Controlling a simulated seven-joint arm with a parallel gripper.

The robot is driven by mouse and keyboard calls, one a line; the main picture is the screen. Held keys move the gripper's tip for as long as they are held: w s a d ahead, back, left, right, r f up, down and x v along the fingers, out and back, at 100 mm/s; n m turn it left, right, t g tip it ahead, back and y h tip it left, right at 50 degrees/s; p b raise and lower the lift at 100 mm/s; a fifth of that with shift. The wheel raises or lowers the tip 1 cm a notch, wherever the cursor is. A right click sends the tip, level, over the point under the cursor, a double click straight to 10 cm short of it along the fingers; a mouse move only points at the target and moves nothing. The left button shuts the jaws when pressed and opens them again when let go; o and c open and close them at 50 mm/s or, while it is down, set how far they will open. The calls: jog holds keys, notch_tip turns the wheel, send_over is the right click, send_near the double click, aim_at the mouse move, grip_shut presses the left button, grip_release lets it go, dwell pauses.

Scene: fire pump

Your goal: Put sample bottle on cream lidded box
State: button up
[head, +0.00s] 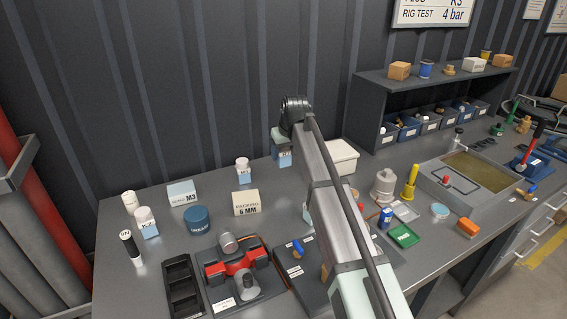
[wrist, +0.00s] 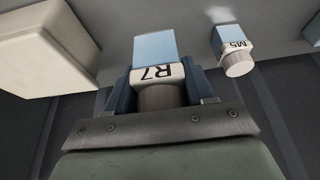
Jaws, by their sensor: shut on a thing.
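The sample bottle (wrist: 154,50), white with a pale blue lower part and the mark R7, is between the jaws of my gripper (wrist: 160,82) in the wrist view. The jaws are shut on it near its ribbed cap. The cream lidded box (head: 343,156) stands just right of my gripper, partly behind my arm. It also shows at the upper left in the wrist view (wrist: 45,40), apart from the bottle.
A similar bottle marked M5 (wrist: 234,52) stands on the other side; in the head view it is left of my gripper (head: 243,170). A PACKING 6 MM box (head: 246,203) and blue tin (head: 197,219) stand nearer. The dark shelf unit (head: 365,107) rises right of the box.

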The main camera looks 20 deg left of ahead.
jog(key=shift+w+d+r, duration=0.1)
jog(key=shift+d+r, duration=0.05)
jog(key=shift+r, duration=0.35)
jog(key=w+d+r+m, duration=0.2)
jog(key=w+d+r, duration=0.4)
jog(key=w+d, duration=0.5)
notch_tip(320, 180, up, 4)
jog(key=n, duration=0.2)
send_over(332, 150)
jog(key=shift+f, duration=5.1)
jog(key=shift+f, duration=0.1)
jog(key=o, duration=1.1)
